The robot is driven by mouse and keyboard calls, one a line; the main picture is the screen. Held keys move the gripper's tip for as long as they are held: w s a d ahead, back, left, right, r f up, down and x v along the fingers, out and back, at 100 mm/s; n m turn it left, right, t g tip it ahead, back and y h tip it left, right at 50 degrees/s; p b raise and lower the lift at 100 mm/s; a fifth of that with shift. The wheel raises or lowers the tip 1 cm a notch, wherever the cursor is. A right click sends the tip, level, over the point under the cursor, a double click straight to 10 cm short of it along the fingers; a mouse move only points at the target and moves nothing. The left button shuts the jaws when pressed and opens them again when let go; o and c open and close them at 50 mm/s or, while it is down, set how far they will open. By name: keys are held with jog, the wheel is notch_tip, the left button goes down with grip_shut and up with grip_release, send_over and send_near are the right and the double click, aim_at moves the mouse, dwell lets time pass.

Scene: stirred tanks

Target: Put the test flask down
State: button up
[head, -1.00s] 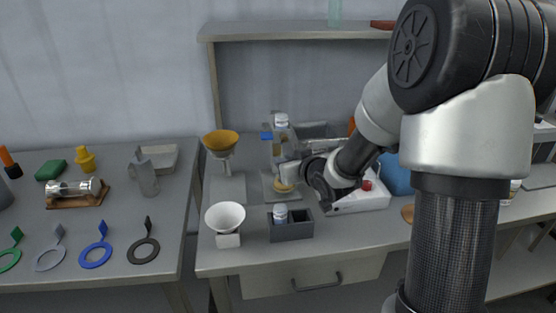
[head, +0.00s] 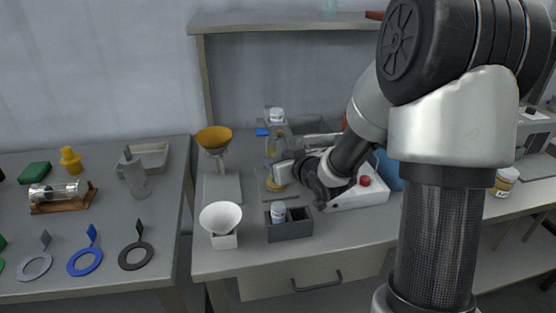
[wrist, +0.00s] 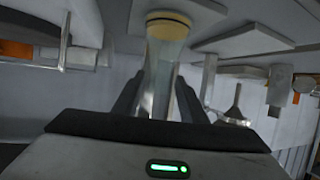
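The test flask is clear glass with a yellow layer at its bottom; in the wrist view the flask (wrist: 165,65) stands between the two fingers of my gripper (wrist: 160,95). The fingers lie along both sides of its narrow part and look shut on it. In the head view the flask (head: 276,183) is upright over a grey square plate (head: 264,194) on the bench, with my gripper (head: 284,173) reaching it from the right. Whether its bottom touches the plate I cannot tell. My wrist hides part of the flask's right side.
Close by are a dark grey box holding a small white-capped bottle (head: 278,211), a white funnel (head: 221,218), an orange funnel on a stand (head: 214,138) and a white box with a red knob (head: 358,194). A white-capped bottle (head: 276,116) stands behind. The bench's front strip is clear.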

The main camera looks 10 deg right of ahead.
jog(key=shift+r, duration=0.25)
jog(key=p+v, duration=0.2)
jog(key=v, duration=1)
jog(key=shift+p, duration=0.4)
